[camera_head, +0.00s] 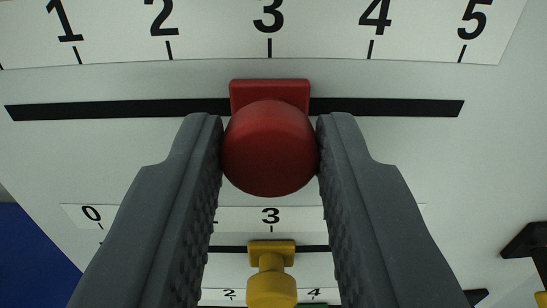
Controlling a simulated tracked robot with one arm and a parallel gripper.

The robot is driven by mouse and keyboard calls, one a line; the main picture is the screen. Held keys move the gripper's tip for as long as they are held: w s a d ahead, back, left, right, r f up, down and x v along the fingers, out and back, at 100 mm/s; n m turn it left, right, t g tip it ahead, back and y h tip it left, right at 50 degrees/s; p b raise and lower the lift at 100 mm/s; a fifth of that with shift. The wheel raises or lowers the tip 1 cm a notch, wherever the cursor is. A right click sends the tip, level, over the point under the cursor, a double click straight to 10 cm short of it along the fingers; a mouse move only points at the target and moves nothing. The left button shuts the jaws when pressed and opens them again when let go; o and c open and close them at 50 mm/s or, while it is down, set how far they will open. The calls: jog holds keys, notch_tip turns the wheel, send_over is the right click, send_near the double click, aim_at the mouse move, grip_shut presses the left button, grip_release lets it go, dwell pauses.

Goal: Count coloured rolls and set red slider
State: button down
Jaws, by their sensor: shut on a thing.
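The red slider (270,150) has a round knob in front of a square red block on a black slot (120,110). Its block stands under the 3 mark of the white number scale (215,45), which shows 1 to 5 here. My gripper (270,140) is shut on the red knob, with one grey finger touching each side. No coloured rolls are in view.
Below, a yellow slider (271,285) sits under the 3 of a second, smaller scale (270,216), seen between my fingers. A bit of green shows at the bottom edge. A blue surface (30,260) is at the lower left. Black parts (525,242) jut in at the right.

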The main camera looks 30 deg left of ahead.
jog(key=shift+f, duration=0.1)
jog(key=c, duration=1.1)
grip_release()
jog(key=shift+d, duration=0.1)
jog(key=shift+c, duration=0.2)
jog(key=shift+s, duration=0.1)
jog(key=b+v, duration=0.2)
jog(key=v, duration=1.1)
jog(key=shift+s+d, duration=0.2)
jog(key=shift+s, duration=0.05)
jog(key=s+a+r+m+h+b, duration=0.1)
jog(key=s+a+m+h, duration=0.4)
jog(key=s+a+h, duration=0.3)
jog(key=s+a, duration=0.3)
jog(key=s, duration=0.3)
jog(key=shift+s+a+r+g+b, duration=0.2)
jog(key=shift+a+r+g+b, duration=0.05)
jog(key=shift+a+g+b, duration=0.1)
